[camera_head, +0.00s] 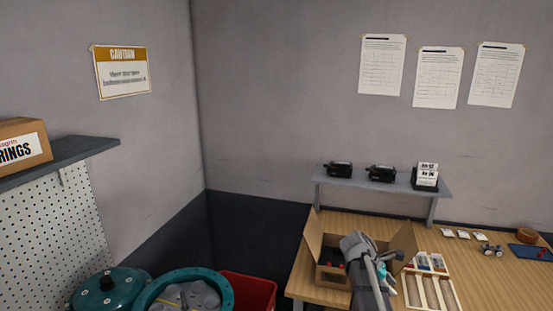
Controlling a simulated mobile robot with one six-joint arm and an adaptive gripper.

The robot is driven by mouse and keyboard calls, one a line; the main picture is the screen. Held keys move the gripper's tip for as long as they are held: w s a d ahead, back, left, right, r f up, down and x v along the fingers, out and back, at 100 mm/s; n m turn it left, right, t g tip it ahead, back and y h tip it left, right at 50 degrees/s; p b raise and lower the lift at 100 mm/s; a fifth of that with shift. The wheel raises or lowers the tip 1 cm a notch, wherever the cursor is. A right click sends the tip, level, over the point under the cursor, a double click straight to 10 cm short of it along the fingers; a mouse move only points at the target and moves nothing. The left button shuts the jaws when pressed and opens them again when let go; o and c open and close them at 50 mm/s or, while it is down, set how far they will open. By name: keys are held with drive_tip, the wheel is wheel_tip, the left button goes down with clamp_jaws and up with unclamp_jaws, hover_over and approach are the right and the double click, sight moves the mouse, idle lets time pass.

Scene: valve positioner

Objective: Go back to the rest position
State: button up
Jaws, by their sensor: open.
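My grey arm rises from the bottom of the head view, in front of the open cardboard box (312,243) on the wooden workbench (488,282). My gripper (383,272) is at the right part of this box, small and partly covered by the arm. It is open. Its fingertips are hard to make out, and a pale blue patch shows beside it. Dark and red items lie inside the box, partly hidden behind the arm.
A wooden divided tray (433,291) is right of the box. A grey shelf (345,184) holds two black devices and a card holder. A red bin (248,291) and teal round housings (110,288) are at lower left. A blue mat (528,256) lies far right.

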drive_tip(key=s+a+f+m+t+y+b, duration=0.1)
drive_tip(key=s+a+f+m+y+b, duration=0.3)
drive_tip(key=a, duration=0.5)
drive_tip(key=s+a+f+m+t+y+b, duration=0.1)
drive_tip(key=s+a+f+m+y+b, duration=0.2)
drive_tip(key=s+a+f+m, duration=0.6)
drive_tip(key=shift+a+m+y+b, duration=0.25)
drive_tip(key=shift+m+y+b, duration=0.1)
drive_tip(key=shift+m+y, duration=0.3)
idle(0.5)
